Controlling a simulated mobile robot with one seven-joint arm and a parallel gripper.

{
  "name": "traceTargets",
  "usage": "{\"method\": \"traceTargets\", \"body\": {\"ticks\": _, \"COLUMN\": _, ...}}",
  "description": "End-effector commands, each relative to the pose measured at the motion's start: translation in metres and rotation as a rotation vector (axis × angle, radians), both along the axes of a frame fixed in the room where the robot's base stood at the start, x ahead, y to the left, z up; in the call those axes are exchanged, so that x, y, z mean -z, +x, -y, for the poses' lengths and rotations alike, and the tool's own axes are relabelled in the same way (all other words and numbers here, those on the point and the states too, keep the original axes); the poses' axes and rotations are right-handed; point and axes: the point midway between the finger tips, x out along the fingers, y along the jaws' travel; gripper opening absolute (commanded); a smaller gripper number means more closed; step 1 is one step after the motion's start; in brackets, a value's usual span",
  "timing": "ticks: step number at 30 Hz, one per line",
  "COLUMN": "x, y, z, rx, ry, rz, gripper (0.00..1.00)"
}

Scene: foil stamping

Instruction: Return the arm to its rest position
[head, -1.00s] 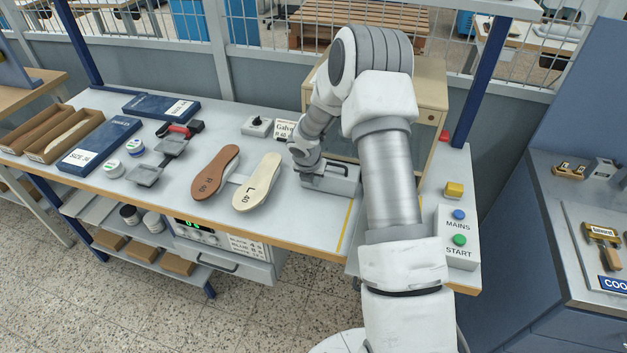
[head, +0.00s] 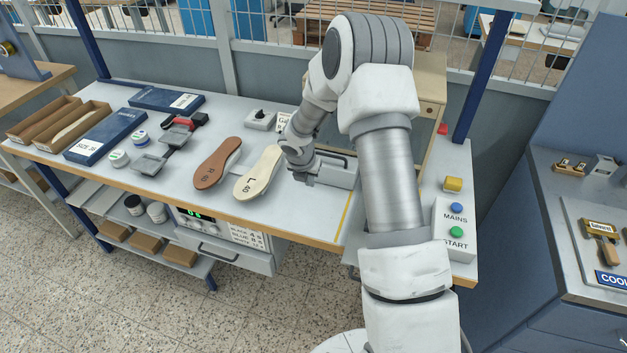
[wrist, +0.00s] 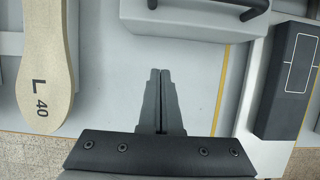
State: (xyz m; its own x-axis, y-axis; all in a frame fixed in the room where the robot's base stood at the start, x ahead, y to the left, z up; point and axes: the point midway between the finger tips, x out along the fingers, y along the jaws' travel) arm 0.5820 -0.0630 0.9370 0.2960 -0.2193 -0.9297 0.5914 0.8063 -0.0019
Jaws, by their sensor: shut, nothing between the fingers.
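My arm reaches over the right half of the workbench (head: 300,226) in the head view. My gripper (wrist: 160,72) is shut and empty in the wrist view, its two fingers together over bare bench top. In the head view my gripper (head: 303,178) shows small beside the pale insole, and its fingertips are hard to make out. The pale insole (head: 259,172), marked L 40, lies to its left; it also shows in the wrist view (wrist: 46,60). A grey block with a dark handle (head: 338,170) is just to its right and behind.
A brown insole (head: 216,163) lies further left. A yellow line (wrist: 222,90) runs along the bench right of my gripper.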

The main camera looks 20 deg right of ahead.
Motion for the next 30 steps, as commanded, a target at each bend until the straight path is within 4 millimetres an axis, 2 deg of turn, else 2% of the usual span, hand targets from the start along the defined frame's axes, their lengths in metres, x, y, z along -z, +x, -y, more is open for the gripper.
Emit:
{"method": "traceTargets", "body": {"ticks": 1, "x": -0.015, "y": -0.002, "z": -0.002, "rx": 0.001, "ry": -0.001, "rz": 0.007, "gripper": 0.0}}
{"method": "traceTargets", "body": {"ticks": 3, "x": -0.029, "y": -0.006, "z": -0.005, "rx": 0.0, "ry": -0.001, "rz": 0.007, "gripper": 0.0}}
{"method": "traceTargets", "body": {"ticks": 10, "x": -0.065, "y": -0.019, "z": -0.014, "rx": 0.0, "ry": -0.001, "rz": 0.005, "gripper": 0.0}}
{"method": "traceTargets", "body": {"ticks": 15, "x": -0.078, "y": -0.024, "z": -0.018, "rx": -0.001, "ry": -0.001, "rz": 0.002, "gripper": 0.0}}
{"method": "traceTargets", "body": {"ticks": 23, "x": -0.086, "y": -0.027, "z": -0.018, "rx": 0.02, "ry": 0.002, "rz": 0.009, "gripper": 0.0}}
{"method": "traceTargets", "body": {"ticks": 26, "x": -0.105, "y": -0.033, "z": -0.016, "rx": 0.099, "ry": 0.013, "rz": 0.037, "gripper": 0.0}}
{"method": "traceTargets", "body": {"ticks": 30, "x": -0.149, "y": -0.053, "z": -0.013, "rx": 0.314, "ry": 0.053, "rz": 0.107, "gripper": 0.0}}
